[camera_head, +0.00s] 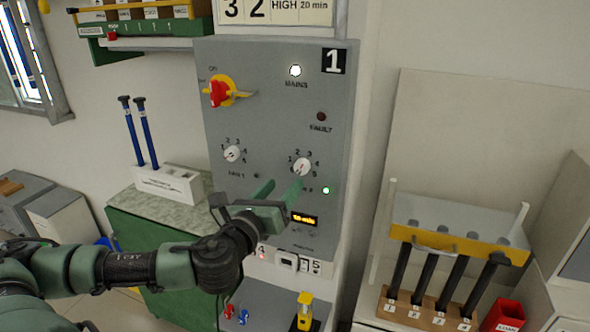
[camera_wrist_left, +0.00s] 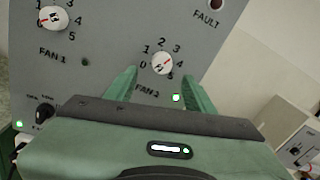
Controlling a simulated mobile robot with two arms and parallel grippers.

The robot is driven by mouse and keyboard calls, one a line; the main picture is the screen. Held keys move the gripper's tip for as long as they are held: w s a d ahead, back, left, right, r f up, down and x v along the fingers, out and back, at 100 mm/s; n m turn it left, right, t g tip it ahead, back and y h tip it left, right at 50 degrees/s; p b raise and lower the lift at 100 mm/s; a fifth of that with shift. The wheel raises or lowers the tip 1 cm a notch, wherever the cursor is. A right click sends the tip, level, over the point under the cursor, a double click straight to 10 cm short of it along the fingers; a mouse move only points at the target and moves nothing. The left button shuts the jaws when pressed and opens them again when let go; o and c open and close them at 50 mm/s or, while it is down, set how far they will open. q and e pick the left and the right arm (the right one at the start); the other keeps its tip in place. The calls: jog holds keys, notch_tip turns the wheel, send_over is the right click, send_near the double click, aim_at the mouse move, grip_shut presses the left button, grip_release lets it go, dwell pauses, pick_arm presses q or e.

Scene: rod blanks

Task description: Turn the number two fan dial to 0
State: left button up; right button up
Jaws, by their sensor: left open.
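The number two fan dial (camera_head: 302,167) is a white round knob with a red mark on the grey control panel (camera_head: 230,120). Numbers ring it. In the left wrist view the dial (camera_wrist_left: 162,64) sits above the "FAN 2" label; I cannot tell for sure which number its mark points to. My left gripper (camera_head: 278,188) is open, its green fingers pointing at the panel just below and left of the dial in the head view. In the left wrist view the dial lies between and beyond the fingertips (camera_wrist_left: 160,82), and nothing is between them. My right gripper is not in view.
The fan 1 dial (camera_head: 232,153) is left of it on the panel. A red and yellow mains switch (camera_head: 219,92) is at upper left. A green lamp (camera_head: 326,190) glows beside the fan 2 dial. A rod rack (camera_head: 430,318) stands at right.

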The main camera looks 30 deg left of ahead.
aim_at(300, 169)
pick_arm(q)
jog(key=w+p, duration=0.1)
jog(key=w, duration=0.3)
jog(key=w+p, duration=0.1)
jog(key=w, duration=0.1)
jog(key=shift+w+a+r+p, duration=0.15)
jog(key=shift+w+a+p, duration=0.1)
jog(key=shift+a+p, duration=0.1)
jog(key=shift+w+a, duration=0.1)
jog(key=shift+w, duration=0.45)
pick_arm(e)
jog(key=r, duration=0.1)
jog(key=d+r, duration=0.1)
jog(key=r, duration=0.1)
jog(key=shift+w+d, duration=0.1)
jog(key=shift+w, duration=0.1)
pick_arm(q)
grip_shut()
